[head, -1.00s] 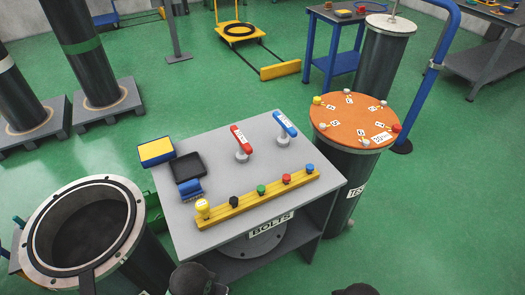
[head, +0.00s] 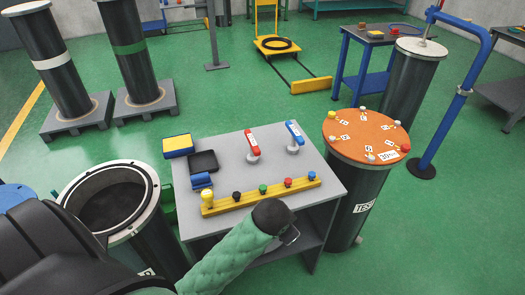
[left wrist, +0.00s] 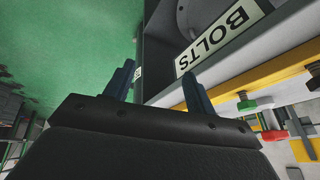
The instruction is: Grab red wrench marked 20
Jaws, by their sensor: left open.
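The red wrench (head: 252,141) stands on a grey post near the back of the grey table, with a white label too small to read. A blue wrench (head: 294,133) stands on a similar post to its right. My left gripper (left wrist: 158,88) is open, with nothing between its two fingers. In the head view my green-sleeved left arm reaches to the table's front edge, in front of the yellow rail and well short of the red wrench. My right gripper is not in view.
A yellow rail (head: 262,196) with several coloured knobs runs along the table (head: 225,148) front. A BOLTS sign (left wrist: 222,38) is on the front face. Trays sit at the left. An orange-topped cylinder (head: 365,137) stands right, an open flanged cylinder (head: 148,210) left.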

